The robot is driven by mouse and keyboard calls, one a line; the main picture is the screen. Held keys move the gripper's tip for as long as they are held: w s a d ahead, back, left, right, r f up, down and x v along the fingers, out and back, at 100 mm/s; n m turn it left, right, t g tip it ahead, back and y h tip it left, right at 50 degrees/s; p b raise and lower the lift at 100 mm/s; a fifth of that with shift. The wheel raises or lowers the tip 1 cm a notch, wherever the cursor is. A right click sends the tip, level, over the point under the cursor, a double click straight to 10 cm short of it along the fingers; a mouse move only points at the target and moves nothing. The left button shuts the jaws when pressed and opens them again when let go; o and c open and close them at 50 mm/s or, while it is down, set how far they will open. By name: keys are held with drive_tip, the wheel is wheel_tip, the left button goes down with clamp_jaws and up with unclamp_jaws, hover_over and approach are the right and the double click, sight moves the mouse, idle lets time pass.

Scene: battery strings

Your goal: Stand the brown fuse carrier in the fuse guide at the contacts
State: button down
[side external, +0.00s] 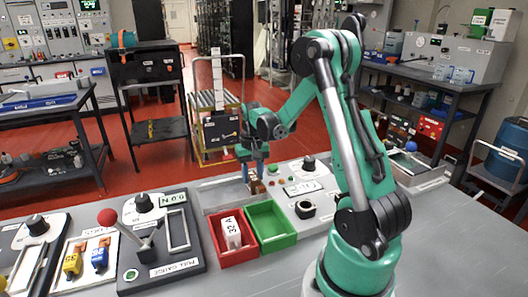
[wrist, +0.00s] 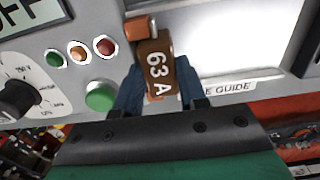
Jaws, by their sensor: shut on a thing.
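My gripper (wrist: 157,84) has its two blue fingers shut on the brown fuse carrier (wrist: 156,66), which is marked "63 A". In the side external view my gripper (side external: 252,170) points down at the far side of the bench, and the brown carrier (side external: 257,187) shows small below it. A copper-coloured piece (wrist: 141,27) shows at the carrier's far end; I cannot tell if it is a contact. The fuse guide (wrist: 272,82) is a light panel with a partly covered "GUIDE" label, right of the carrier. Whether the carrier touches its floor is hidden.
A red bin (side external: 226,258) holds a white carrier (side external: 231,232) marked "32 A". A green bin (side external: 270,226) beside it looks empty. A green button (wrist: 100,97) and small lamps (wrist: 78,54) lie left of the carrier. A red-knobbed lever (side external: 107,217) rises at the left.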

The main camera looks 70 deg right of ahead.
sight(253, 176)
drive_tip(key=shift+c, duration=2.1)
unclamp_jaws()
wheel_tip(253, 176, up, 5)
drive_tip(key=shift+r, duration=0.1)
drive_tip(key=a+r+n+t, duration=0.2)
drive_tip(key=a+n, duration=0.1)
drive_tip(key=a, duration=0.4)
drive_tip(key=a+r+n+t, duration=0.1)
drive_tip(key=a+n+t, duration=0.1)
drive_tip(key=a, duration=0.5)
drive_tip(key=s+a+r+n+t, duration=0.1)
drive_tip(key=a+r+n+t, duration=0.1)
drive_tip(key=a, duration=0.6)
drive_tip(key=shift+r+n+t, duration=0.35)
drive_tip(key=shift+n+t, duration=0.25)
drive_tip(key=shift+n, duration=0.4)
